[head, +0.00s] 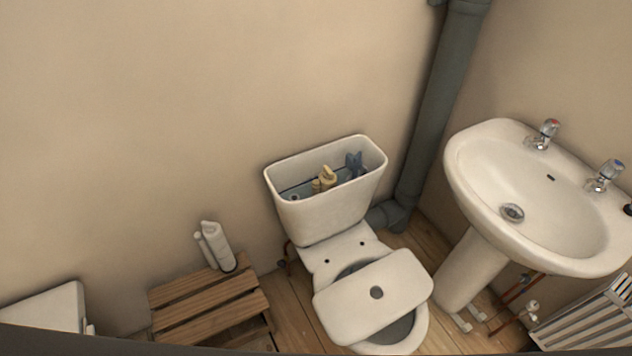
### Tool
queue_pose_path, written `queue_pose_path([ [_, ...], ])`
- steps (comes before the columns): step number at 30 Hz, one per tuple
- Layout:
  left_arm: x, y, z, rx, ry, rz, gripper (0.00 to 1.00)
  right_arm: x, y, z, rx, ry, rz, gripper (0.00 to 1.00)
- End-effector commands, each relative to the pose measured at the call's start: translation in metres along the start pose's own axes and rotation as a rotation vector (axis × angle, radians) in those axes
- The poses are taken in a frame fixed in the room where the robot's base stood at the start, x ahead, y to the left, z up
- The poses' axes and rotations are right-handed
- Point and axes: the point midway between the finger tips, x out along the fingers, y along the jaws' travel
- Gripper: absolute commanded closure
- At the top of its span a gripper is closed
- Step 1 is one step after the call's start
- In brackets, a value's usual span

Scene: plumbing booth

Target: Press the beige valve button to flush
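The beige valve button (326,174) sits on top of the beige valve inside the open toilet cistern (322,217), in the head view's middle. A blue-grey fitting (354,163) stands just right of it in the same cistern. The cistern's lid (375,297), with a round hole in it, lies across the toilet bowl (399,331) below. Neither of my grippers is in the head view, so their state does not show.
A wooden slatted stool (208,303) with a white bottle-like object (217,246) by it stands left of the toilet. A washbasin (540,190) with two taps is at right. A grey pipe (437,105) runs up behind. The wall above the cistern is clear.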

Motion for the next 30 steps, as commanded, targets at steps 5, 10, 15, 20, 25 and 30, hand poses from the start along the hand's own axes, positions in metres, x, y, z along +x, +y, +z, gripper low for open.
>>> queue_pose_path([
  [5, 0.0001, 0.0006, -0.0003, -0.003, 0.001, 0.0, 0.86, 0.0, 0.0006, -0.0001, -0.003, 0.0, 0.0, 0.64],
  [10, 0.0004, 0.0024, -0.001, -0.011, 0.002, -0.001, 1.0, -0.0002, 0.002, 0.0003, -0.009, -0.001, 0.0, 0.64],
  [15, 0.0005, 0.0035, -0.0014, -0.015, 0.003, -0.001, 1.0, -0.0004, 0.0031, 0.0006, -0.013, -0.001, 0.0, 0.64],
  [20, 0.0005, 0.0035, -0.0014, -0.015, 0.003, -0.001, 1.0, -0.0004, 0.0031, 0.0005, -0.013, -0.001, 0.0, 0.64],
  [25, 0.0004, 0.003, -0.0013, -0.013, 0.003, -0.001, 1.0, -0.0003, 0.0029, 0.0004, -0.011, -0.001, 0.0, 0.64],
  [30, 0.0002, 0.0016, -0.0008, -0.007, 0.002, 0.0, 1.0, -0.0001, 0.0019, 0.0, -0.007, 0.0, 0.0, 0.64],
])
